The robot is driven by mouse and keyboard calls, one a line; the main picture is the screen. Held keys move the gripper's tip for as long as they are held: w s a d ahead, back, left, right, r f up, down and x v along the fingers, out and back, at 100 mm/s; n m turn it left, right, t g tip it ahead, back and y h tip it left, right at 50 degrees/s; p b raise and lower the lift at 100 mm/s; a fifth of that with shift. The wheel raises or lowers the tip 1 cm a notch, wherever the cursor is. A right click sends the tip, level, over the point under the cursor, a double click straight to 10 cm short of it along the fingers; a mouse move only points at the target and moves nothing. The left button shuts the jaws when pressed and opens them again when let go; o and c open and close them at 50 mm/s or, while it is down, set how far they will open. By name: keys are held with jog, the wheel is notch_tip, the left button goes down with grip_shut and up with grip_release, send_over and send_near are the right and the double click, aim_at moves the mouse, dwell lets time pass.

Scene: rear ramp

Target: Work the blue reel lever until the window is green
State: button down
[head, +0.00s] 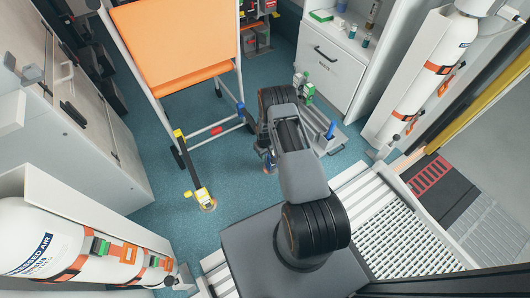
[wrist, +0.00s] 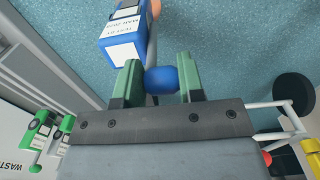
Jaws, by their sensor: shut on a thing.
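In the wrist view the rounded blue end of the lever (wrist: 161,80) sits between the two green fingers of my gripper (wrist: 160,86), which is shut on it. A grey bar runs up from the blue end, beside a blue block (wrist: 118,22) with a white "TEST BY" label. In the head view my gripper (head: 267,160) is low over the floor behind my arm, mostly hidden by it. No green window can be made out in either view.
An orange stair chair (head: 175,45) stands at the left, with a yellow-ended leg (head: 200,196) close by. Air cylinders (head: 40,240) flank the space. Blue floor (head: 235,190) lies open left of my arm.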

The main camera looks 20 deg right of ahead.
jog(key=shift+s, duration=0.4)
jog(key=s+f+b, duration=0.1)
jog(key=s+f, duration=0.2)
jog(key=s, duration=0.3)
jog(key=shift+s+d, duration=0.3)
jog(key=shift+d, duration=0.1)
dwell(0.3)
dwell(0.4)
jog(key=c, duration=0.8)
grip_release()
jog(key=shift+w, duration=0.15)
jog(key=shift+o, duration=0.2)
jog(key=shift+r, duration=0.1)
